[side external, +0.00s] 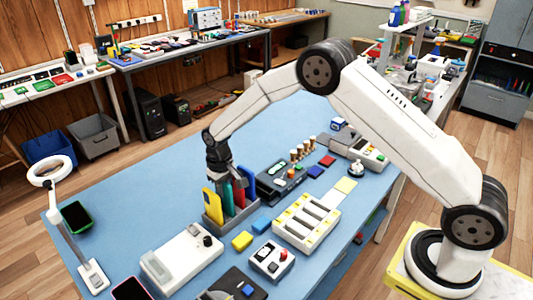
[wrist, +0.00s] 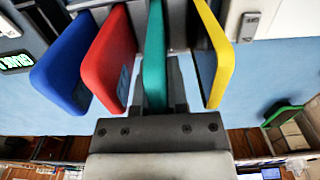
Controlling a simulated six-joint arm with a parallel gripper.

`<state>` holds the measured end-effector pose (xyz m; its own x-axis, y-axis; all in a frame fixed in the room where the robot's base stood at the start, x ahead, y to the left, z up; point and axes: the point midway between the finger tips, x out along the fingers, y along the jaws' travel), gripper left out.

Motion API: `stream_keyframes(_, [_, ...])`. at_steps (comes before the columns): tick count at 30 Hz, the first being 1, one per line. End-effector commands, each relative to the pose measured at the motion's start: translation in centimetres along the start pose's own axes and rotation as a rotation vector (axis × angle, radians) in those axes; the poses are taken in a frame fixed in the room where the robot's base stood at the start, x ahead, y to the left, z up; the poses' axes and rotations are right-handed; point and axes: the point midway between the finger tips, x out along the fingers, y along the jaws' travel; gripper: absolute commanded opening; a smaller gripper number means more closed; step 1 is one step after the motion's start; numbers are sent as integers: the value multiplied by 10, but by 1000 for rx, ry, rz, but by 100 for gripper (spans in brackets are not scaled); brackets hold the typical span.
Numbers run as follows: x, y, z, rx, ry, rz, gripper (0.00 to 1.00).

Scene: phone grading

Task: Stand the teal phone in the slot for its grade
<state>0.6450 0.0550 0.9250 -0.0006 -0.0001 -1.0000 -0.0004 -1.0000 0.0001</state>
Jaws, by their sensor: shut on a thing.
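The teal phone (wrist: 155,60) is upright, edge-on, between the dark fingers of my gripper (wrist: 158,88) in the wrist view. My gripper (side external: 227,178) is shut on its upper part, above the grey slotted rack (side external: 214,222) in the side view. The teal phone (side external: 228,200) stands in line between a yellow phone (side external: 212,204) and a red phone (side external: 239,196), with a blue phone (side external: 249,184) beyond the red. The rack's wall hides its lower edge, so I cannot tell whether it touches the slot floor.
A pink-edged phone (side external: 132,289) lies at the front. A white device (side external: 183,258), yellow block (side external: 242,241) and white tray (side external: 306,221) surround the rack's front.

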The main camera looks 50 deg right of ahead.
Motion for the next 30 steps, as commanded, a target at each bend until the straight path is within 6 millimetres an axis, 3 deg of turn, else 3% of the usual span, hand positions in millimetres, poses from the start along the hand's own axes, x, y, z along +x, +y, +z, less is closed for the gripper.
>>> stream_keyframes(30, [-32, 0, 0, 0, 2, 0, 0])
